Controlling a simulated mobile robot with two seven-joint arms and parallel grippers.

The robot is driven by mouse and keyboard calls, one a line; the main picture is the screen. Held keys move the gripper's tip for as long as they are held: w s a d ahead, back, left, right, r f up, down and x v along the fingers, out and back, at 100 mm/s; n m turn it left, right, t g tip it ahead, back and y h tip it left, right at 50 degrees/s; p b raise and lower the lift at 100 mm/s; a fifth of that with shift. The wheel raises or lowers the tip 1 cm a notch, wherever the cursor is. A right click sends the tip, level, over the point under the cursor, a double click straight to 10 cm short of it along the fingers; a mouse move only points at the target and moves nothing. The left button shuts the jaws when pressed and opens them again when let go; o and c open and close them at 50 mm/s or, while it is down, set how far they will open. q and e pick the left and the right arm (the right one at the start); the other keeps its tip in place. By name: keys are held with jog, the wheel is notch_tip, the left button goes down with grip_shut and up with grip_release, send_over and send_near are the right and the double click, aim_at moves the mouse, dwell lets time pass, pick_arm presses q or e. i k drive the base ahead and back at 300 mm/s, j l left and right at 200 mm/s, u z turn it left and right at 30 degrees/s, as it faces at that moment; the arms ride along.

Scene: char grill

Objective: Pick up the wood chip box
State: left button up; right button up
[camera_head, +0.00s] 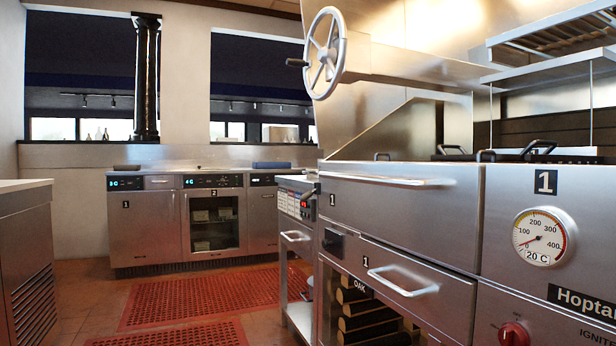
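I cannot make out a wood chip box for certain in this view. Split wood logs (368,322) lie stacked in an open compartment marked OAK, low on the front of the steel grill (400,205) at the right. A small blue-grey flat item (271,165) lies on the back counter; I cannot tell what it is. Neither of my grippers is in view.
The grill has a handwheel (325,53), a closed drawer with a handle (402,281) and a temperature dial (541,238). Steel units (192,222) line the back. A steel cabinet (28,262) stands left. Red mats (205,297) cover the open floor between.

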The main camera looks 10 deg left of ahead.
aim_at(313, 173)
jog(key=i+j+u, duration=0.15)
jog(key=i+j, duration=0.45)
jog(key=i, duration=0.2)
jog(key=i+j, duration=0.15)
jog(key=i, duration=0.4)
